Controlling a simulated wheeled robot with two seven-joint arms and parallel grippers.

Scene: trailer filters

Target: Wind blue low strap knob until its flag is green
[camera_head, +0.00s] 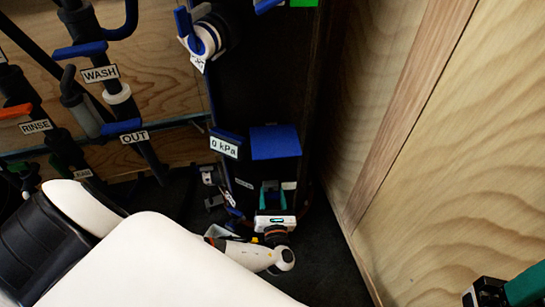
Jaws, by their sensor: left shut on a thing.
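My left gripper (270,187) reaches in low at the middle, its teal fingers pointing up the dark filter column (260,85). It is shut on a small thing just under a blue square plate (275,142). That thing looks like the blue low strap knob, but the fingers hide most of it. The blue plate may be its flag; I cannot tell for sure. A green patch (303,2) shows at the top edge. Part of my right gripper (500,292), black and teal, shows in the bottom right corner; its opening cannot be made out.
A gauge label reads 0 kPa (224,147). At left are pipes with blue-handled valves by the WASH label (100,74) and OUT label (134,137), and an orange handle above the RINSE label (36,127). A wooden wall (455,150) bounds the right side.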

